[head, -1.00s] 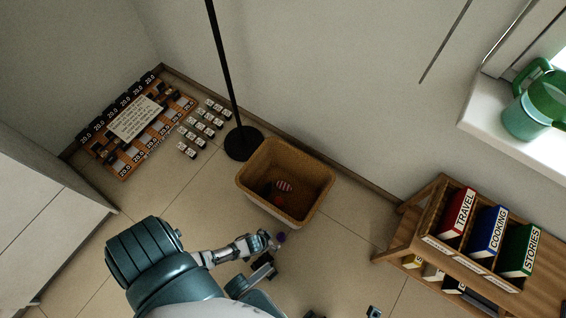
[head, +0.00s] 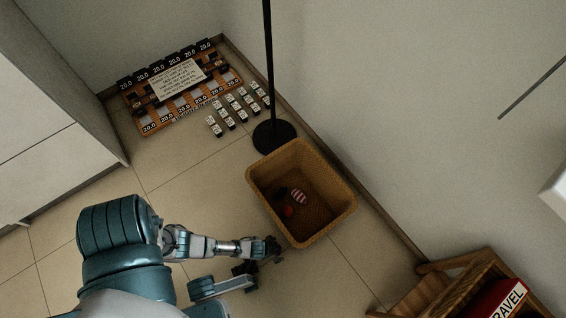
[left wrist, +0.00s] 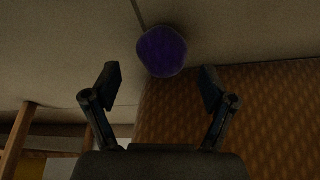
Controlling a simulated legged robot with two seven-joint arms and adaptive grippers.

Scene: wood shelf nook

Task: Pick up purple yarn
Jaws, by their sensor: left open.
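The purple yarn (left wrist: 162,50) is a rounded ball in the left wrist view. It appears just beyond my left gripper's fingertips, roughly centred between them, with pale floor behind it. My left gripper (left wrist: 160,84) is open, and no yarn shows between its fingers. In the head view my left gripper (head: 274,250) is low beside the near left side of the woven basket (head: 330,226). I cannot make out the yarn there; it seems hidden by the gripper. My right gripper is not in view.
The basket holds a striped ball (head: 299,197) and a red item (head: 288,210). A black pole's base (head: 274,137) stands behind it. A panel with numbered slots (head: 180,90) and small labelled blocks (head: 240,105) lie farther back. A wooden shelf (head: 440,290) is lower right. Floor left of the basket is open.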

